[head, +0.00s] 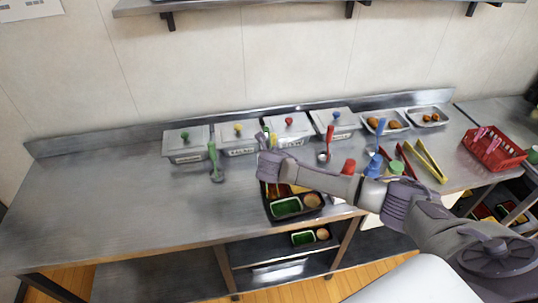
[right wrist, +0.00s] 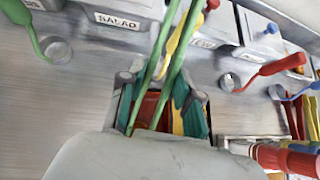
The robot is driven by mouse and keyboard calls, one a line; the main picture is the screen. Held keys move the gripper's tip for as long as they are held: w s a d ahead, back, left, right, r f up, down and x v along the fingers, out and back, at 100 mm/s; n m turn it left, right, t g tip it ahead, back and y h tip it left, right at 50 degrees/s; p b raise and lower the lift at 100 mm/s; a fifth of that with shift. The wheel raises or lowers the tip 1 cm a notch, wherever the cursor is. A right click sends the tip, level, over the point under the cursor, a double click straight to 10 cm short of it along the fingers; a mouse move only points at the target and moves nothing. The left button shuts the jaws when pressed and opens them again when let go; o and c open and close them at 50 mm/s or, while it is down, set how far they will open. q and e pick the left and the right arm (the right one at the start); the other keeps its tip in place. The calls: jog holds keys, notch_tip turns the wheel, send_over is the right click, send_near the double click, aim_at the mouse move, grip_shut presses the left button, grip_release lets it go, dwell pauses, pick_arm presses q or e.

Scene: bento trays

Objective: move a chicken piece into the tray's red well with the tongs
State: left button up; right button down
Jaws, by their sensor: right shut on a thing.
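My right gripper (head: 268,158) is over the far left part of the dark bento tray (head: 268,212). In the right wrist view it is shut on long green tongs (right wrist: 160,70). The tongs' two arms run up between the teal finger pads. Part of the tray's red well (right wrist: 150,108) shows between the fingers. My gripper and forearm hide much of the tray in the head view. Brown pieces, perhaps chicken (head: 394,124), lie in a metal dish at the back right. I cannot tell whether the tongs hold a piece. My left gripper is not in view.
Lidded bins (head: 187,145) line the back. A green ladle (head: 214,165) and a red-handled ladle (head: 328,145) lie before them. Red tongs (head: 406,162), yellow tongs (head: 430,160) and a red basket (head: 493,148) are at right. The counter's left (head: 110,205) is clear.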

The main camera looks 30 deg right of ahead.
jog(key=shift+f, duration=0.35)
jog(key=c, duration=1.2)
grip_release()
notch_tip(320, 180, up, 11)
jog(key=p, duration=0.7)
jog(key=shift+f, duration=0.2)
jog(key=shift+r, duration=0.7)
